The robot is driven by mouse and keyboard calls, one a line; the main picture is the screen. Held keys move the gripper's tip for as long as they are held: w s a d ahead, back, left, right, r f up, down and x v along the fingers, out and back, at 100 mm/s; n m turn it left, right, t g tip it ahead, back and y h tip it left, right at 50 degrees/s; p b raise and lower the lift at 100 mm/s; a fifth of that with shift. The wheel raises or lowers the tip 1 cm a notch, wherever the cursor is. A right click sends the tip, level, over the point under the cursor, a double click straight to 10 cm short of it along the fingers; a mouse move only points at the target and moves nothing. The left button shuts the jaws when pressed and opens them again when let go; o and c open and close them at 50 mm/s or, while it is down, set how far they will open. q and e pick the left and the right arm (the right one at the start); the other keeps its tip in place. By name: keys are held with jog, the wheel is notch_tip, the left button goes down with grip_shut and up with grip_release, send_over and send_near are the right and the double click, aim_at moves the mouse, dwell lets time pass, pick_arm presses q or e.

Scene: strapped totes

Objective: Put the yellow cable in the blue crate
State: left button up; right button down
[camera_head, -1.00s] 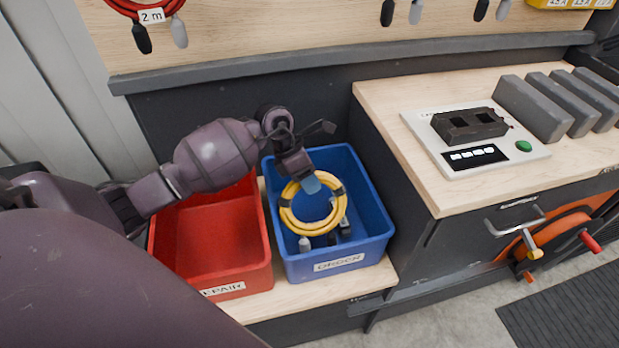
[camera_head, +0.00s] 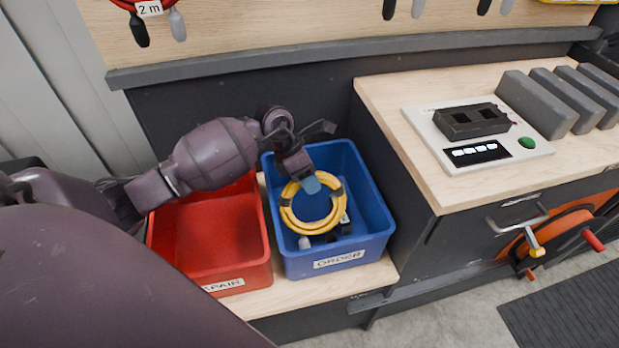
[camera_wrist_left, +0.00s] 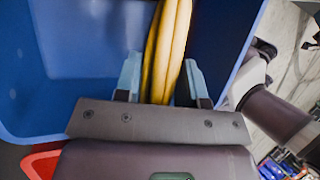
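The yellow cable (camera_head: 292,220) is a coil with dark bands, inside the walls of the blue crate (camera_head: 375,232), which is labelled ORDER. My left gripper (camera_head: 312,184) reaches down into the crate at the coil's upper edge. A grey connector end (camera_head: 304,243) shows below the coil. Whether the coil touches the crate floor is hard to tell. My right gripper is not in view.
A red crate (camera_head: 262,262), labelled REPAIR, stands left of the blue one and looks empty. A higher wooden bench (camera_head: 400,90) with a grey device (camera_head: 470,122) rises on the right. A pegboard (camera_head: 280,25) with hanging cables is behind.

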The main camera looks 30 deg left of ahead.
pick_arm(q)
jog(key=o, duration=0.4)
jog(key=shift+r, duration=0.1)
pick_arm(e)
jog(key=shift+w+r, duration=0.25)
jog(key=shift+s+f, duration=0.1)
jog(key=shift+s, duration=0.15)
pick_arm(q)
jog(key=v, duration=0.3)
jog(key=shift+a+r+p, duration=0.2)
jog(key=shift+r+p, duration=0.05)
jog(key=shift+p, duration=0.15)
jog(key=p+v, duration=0.1)
jog(key=v, duration=0.6)
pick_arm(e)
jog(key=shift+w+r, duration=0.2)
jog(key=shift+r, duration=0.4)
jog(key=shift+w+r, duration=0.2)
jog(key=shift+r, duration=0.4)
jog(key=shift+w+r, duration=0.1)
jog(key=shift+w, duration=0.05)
